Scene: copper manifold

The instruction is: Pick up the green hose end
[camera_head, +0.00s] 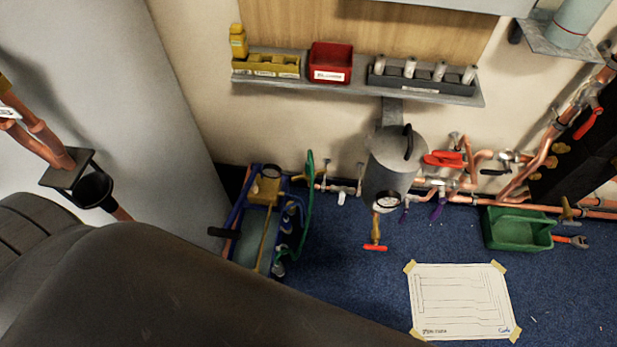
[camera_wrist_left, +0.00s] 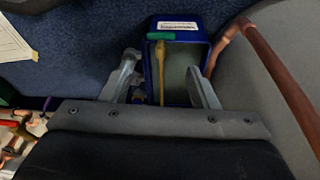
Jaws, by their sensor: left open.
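The green hose (camera_head: 309,200) shows in the head view beside a blue-framed pump unit (camera_head: 240,200). It arcs from near the wall pipes down along the unit's right side. I cannot clearly make out its free end. In the left wrist view my left gripper (camera_wrist_left: 163,62) is open, with its two fingers apart over the blue box (camera_wrist_left: 152,75). A short green piece (camera_wrist_left: 160,36) lies at the box's labelled side, above a brass-coloured rod (camera_wrist_left: 161,75); I cannot tell whether it belongs to the hose. Nothing shows held between the fingers. My right gripper is not in view.
A grey tank (camera_head: 395,160) and copper pipes (camera_head: 530,205) line the wall. A green crate (camera_head: 515,230) and a taped paper sheet (camera_head: 462,300) are on the blue floor. A shelf (camera_head: 350,88) holds bins above. My dark arm covers the lower left.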

